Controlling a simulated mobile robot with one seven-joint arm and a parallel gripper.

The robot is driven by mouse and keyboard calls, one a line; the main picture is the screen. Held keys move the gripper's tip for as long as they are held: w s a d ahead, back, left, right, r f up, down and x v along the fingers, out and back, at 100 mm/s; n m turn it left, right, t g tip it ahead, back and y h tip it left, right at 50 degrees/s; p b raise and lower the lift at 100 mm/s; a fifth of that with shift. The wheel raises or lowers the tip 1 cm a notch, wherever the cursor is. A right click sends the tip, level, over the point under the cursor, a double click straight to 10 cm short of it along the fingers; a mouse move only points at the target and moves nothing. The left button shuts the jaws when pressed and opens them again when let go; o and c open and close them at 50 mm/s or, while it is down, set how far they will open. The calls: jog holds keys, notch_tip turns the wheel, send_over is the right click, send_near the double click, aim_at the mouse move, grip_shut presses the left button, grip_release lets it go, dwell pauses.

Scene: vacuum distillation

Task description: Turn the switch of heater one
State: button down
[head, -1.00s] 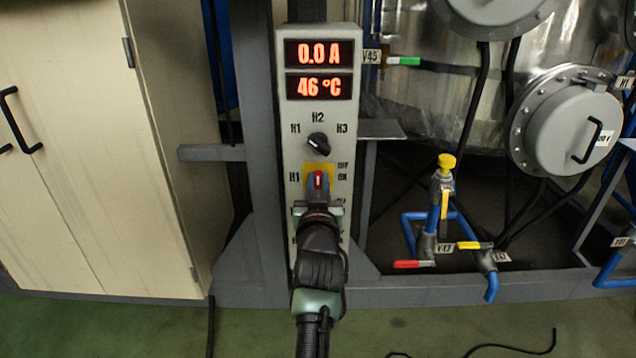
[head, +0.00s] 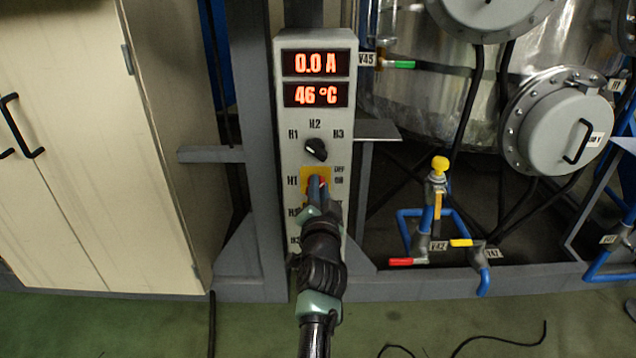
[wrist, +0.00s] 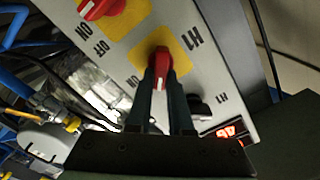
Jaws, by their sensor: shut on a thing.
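The heater one switch is a red knob on a yellow plate marked H1, on the grey control panel (head: 294,130). In the wrist view the red H1 knob (wrist: 159,62) sits between the tips of my two fingers. My gripper (wrist: 160,85) is shut on it. In the head view my gripper (head: 317,185) reaches up to the H1 plate and hides most of the knob. The fingers look tilted there. The OFF and ON marks (head: 339,173) are to the right of the yellow plate.
A black selector knob (head: 316,150) sits just above. Another red knob (wrist: 98,8) lies beside H1 in the wrist view. The displays (head: 316,78) read 0.0 A and 46 °C. A beige cabinet (head: 90,150) stands left; blue pipes with valves (head: 430,225) are right.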

jog(key=m, duration=0.3)
jog(key=m+p, duration=0.1)
jog(key=m, duration=0.2)
jog(key=f+m, duration=0.1)
jog(key=m, duration=0.2)
jog(key=shift+d, duration=0.2)
jog(key=shift+m, duration=0.4)
jog(key=c, duration=0.8)
grip_release()
jog(key=s+p, duration=0.7)
jog(key=s, duration=0.6)
jog(key=shift+p, duration=0.35)
